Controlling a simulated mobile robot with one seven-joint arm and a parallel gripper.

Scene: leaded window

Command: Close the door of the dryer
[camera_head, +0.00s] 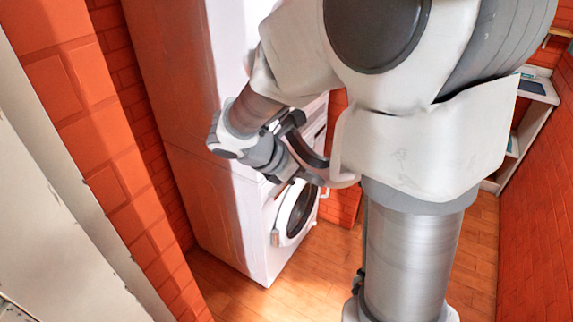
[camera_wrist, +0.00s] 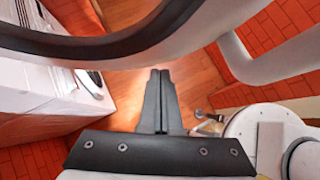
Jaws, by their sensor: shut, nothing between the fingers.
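Two white machines are stacked by the brick wall in the head view. The upper one, which I take for the dryer (camera_head: 228,45), is largely hidden by my arm. A dark curved rim with a pale outer edge (camera_head: 306,152) stands out from its front and looks like its round door, open. In the wrist view a large dark and pale ring (camera_wrist: 130,42), very close, appears to be the same door.
The lower machine (camera_head: 255,235) has a round door (camera_head: 298,212) that seems to lie against its front; it also shows in the wrist view (camera_wrist: 50,88). Orange brick walls (camera_head: 70,95) close in on both sides. The wooden floor (camera_head: 310,275) looks clear. A shelf (camera_head: 532,120) stands at right.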

